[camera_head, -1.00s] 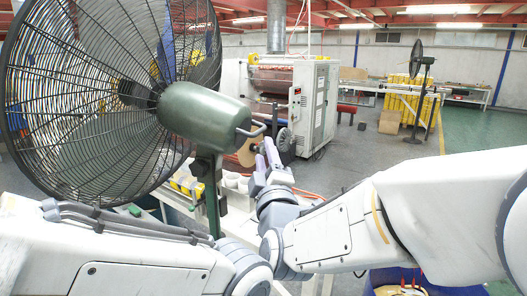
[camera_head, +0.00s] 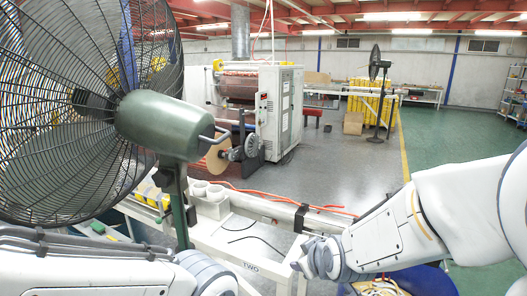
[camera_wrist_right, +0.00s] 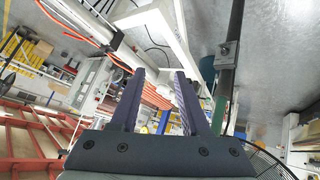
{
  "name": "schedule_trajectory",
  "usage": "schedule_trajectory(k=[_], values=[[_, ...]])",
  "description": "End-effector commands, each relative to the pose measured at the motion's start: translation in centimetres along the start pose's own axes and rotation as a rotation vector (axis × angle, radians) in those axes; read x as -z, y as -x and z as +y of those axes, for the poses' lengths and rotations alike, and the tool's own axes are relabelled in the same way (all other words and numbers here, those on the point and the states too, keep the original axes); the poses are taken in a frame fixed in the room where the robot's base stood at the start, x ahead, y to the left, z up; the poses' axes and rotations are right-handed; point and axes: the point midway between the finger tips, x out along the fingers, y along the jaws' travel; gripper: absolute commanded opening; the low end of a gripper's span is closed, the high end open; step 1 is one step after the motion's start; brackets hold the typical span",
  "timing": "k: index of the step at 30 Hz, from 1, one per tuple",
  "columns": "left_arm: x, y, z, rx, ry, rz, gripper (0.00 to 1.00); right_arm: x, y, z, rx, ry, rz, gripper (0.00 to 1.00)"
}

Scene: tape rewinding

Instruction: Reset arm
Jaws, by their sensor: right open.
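My right gripper (camera_wrist_right: 161,75) shows in the right wrist view with its two dark purple fingers apart and nothing between them. A brown tape roll (camera_head: 217,156) stands at the machine, beyond both arms.
A large green fan (camera_head: 160,125) stands close on the left, above my left arm. A white frame table (camera_head: 235,245) with white rolls (camera_head: 207,192) is ahead. A grey-white machine (camera_head: 280,110) stands behind. A blue bin (camera_head: 430,280) is below my right arm. The green floor at right is clear.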

Motion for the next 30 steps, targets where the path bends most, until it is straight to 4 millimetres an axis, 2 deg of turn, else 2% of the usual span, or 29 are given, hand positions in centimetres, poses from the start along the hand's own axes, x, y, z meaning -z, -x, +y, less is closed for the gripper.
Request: schedule_trajectory(k=[1, 6, 12, 17, 26, 30], values=[[0.0, 0.0, 0.0, 0.000, 0.000, 0.000, 0.50, -2.0, 0.2, 0.5, 0.010, -0.065, -0.066, 0.46], [0.0, 0.0, 0.0, 0.000, 0.000, 0.000, 0.50, -7.7, 1.3, 0.9, 0.029, -0.259, -0.262, 0.46], [0.0, 0.0, 0.0, 0.000, 0.000, 0.000, 0.50, -12.7, 3.1, 1.1, 0.020, -0.437, -0.442, 0.46], [0.0, 0.0, 0.0, 0.000, 0.000, 0.000, 0.50, -15.8, 4.7, 1.0, 0.000, -0.555, -0.563, 0.46], [0.0, 0.0, 0.0, 0.000, 0.000, 0.000, 0.50, -13.7, 6.6, -3.7, 0.098, -0.423, -0.587, 0.46], [0.0, 0.0, 0.0, 0.000, 0.000, 0.000, 0.50, -12.8, 8.1, -6.5, 0.158, -0.336, -0.601, 0.46]])
